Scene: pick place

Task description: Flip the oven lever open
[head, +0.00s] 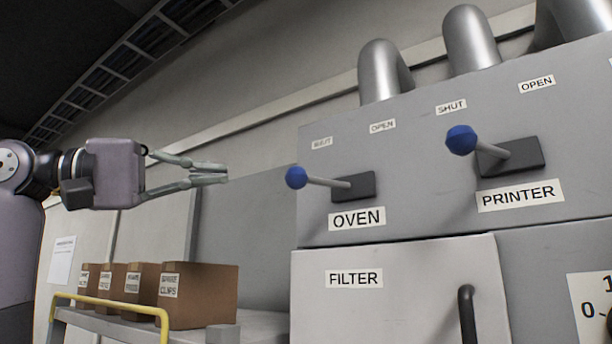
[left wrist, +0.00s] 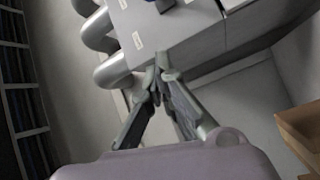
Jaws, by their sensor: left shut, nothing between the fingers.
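The oven lever (head: 325,181) has a blue ball knob on a grey rod and comes out of a dark slot plate above the OVEN label (head: 357,218). Its knob points left, toward the side of the SHUT label (head: 322,143); the OPEN label (head: 382,126) is up and to the right. My left gripper (head: 226,174) is shut and empty, to the left of the knob and apart from it. In the left wrist view its fingers (left wrist: 160,75) meet in front of the grey cabinet (left wrist: 185,35). My right gripper is not in view.
A similar printer lever (head: 485,147) with a blue knob sits to the right, above the PRINTER label. Below is a FILTER door (head: 400,310) with a dark handle (head: 467,315). Several cardboard boxes (head: 198,295) stand on a cart with a yellow rail (head: 110,304) at lower left.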

